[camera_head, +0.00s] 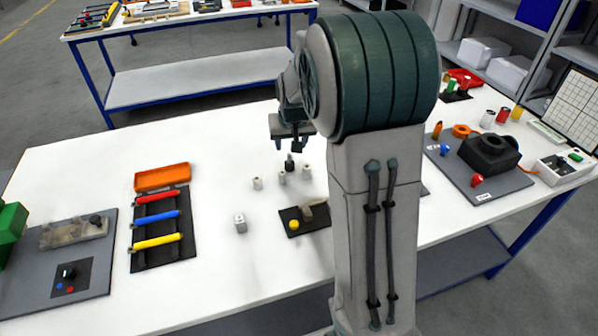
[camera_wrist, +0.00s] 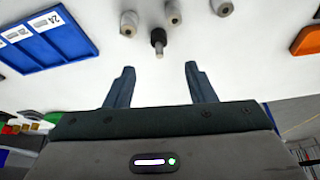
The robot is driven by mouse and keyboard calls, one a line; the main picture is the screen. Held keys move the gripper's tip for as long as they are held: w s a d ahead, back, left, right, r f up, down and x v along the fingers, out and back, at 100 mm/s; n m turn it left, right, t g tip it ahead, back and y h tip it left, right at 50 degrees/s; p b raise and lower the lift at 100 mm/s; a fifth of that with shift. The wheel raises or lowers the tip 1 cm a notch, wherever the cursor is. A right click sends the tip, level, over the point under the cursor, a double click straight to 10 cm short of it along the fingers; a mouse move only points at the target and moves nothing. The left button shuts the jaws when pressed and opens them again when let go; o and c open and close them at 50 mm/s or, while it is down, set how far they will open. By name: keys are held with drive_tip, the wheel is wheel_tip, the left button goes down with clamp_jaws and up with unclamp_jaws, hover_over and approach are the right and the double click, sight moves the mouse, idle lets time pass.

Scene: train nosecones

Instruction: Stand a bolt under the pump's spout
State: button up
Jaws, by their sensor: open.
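A small dark piece with a lighter narrow end (camera_wrist: 158,42), which looks like a bolt, is ahead of my gripper (camera_wrist: 158,68) in the wrist view, roughly centred between the fingers. In the head view this dark piece (camera_head: 289,162) stands just below my gripper (camera_head: 292,148). My gripper is open and empty, apart from it. Several pale grey cylinders are close by, one at the left (camera_head: 257,183) and one nearer the middle (camera_head: 282,179). What looks like the pump, a dark plate with a yellow button (camera_head: 294,225) and a brownish-grey arm (camera_head: 307,209), is nearer the robot. Its spout is too small to make out.
A rack of coloured bars (camera_head: 158,219) and an orange tray (camera_head: 162,177) are farther left. A blue tray (camera_wrist: 45,45) shows in the wrist view. A black device (camera_head: 488,152) is at right. White table left of the cylinders is clear.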

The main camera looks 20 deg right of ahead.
drive_tip(key=s+a+r, duration=0.1)
drive_tip(key=s+r, duration=0.1)
drive_tip(key=s, duration=0.4)
drive_tip(key=s+a+r, duration=0.2)
drive_tip(key=s+r, duration=0.1)
drive_tip(key=s, duration=0.4)
drive_tip(key=shift+a+r+n+g+y, duration=0.15)
drive_tip(key=shift+r+n+g+y, duration=0.15)
drive_tip(key=shift+n, duration=0.1)
drive_tip(key=shift+n+g, duration=0.4)
drive_tip(key=shift+n, duration=0.1)
drive_tip(key=s, duration=0.5)
drive_tip(key=s+a, duration=0.1)
drive_tip(key=s, duration=0.4)
drive_tip(key=s+a, duration=0.1)
drive_tip(key=s, duration=0.4)
drive_tip(key=shift+s+a, duration=0.1)
drive_tip(key=shift+s, duration=0.1)
drive_tip(key=shift+c, duration=1)
drive_tip(key=shift+s+f, duration=0.1)
drive_tip(key=shift+s, duration=0.1)
drive_tip(key=shift+c, duration=0.4)
